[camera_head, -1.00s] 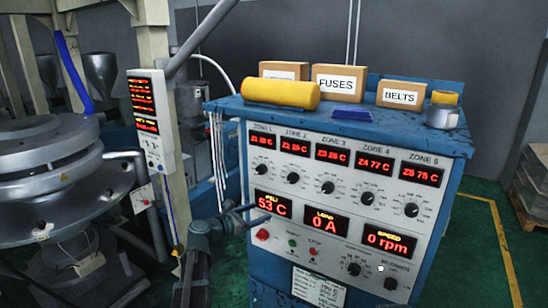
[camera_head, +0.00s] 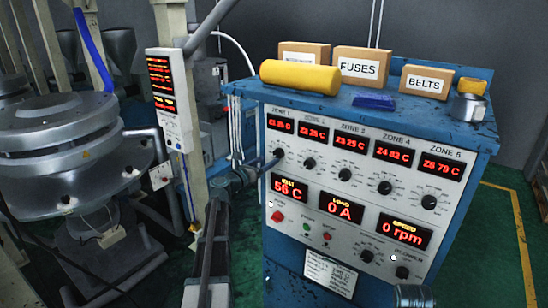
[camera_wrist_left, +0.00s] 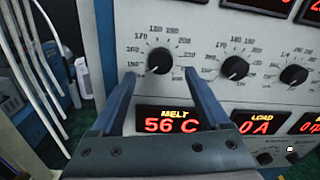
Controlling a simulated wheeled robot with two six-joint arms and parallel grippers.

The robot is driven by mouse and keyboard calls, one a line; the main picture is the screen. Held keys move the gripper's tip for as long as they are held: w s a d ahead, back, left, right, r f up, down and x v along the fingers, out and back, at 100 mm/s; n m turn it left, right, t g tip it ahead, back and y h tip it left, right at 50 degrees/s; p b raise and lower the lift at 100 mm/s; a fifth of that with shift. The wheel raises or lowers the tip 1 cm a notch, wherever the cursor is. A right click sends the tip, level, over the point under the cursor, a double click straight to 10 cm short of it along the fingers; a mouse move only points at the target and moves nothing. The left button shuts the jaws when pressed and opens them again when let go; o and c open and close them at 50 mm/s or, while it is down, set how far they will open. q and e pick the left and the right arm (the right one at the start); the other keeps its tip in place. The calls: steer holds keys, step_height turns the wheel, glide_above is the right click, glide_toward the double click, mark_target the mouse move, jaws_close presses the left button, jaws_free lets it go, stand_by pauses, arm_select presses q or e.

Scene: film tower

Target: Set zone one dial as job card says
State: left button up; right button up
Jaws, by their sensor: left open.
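The zone one dial (camera_wrist_left: 159,60) is a black round knob on the white panel, with a printed number scale around it. It sits between and just beyond my left gripper's fingertips (camera_wrist_left: 159,76) in the left wrist view. My left gripper is open, one finger on each side below the knob; I cannot tell whether they touch it. In the head view the left gripper (camera_head: 267,161) reaches the panel under the zone 1 display (camera_head: 281,124), partly covering the dial. A white card (camera_head: 330,275) with small unreadable print is on the cabinet's lower front.
Other zone dials (camera_head: 309,163) stand in a row to the right. Boxes and a yellow roll (camera_head: 300,77) lie on the blue cabinet top (camera_head: 420,112). White cables hang at the cabinet's left side.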

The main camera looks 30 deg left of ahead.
mark_target(277, 155)
arm_select(q)
steer(key=shift+w+d, duration=0.15)
steer(key=shift+w, duration=1.1)
steer(key=shift+w+d, duration=0.15)
steer(key=shift+w, duration=1.1)
jaws_close()
steer(key=shift+m, duration=0.3)
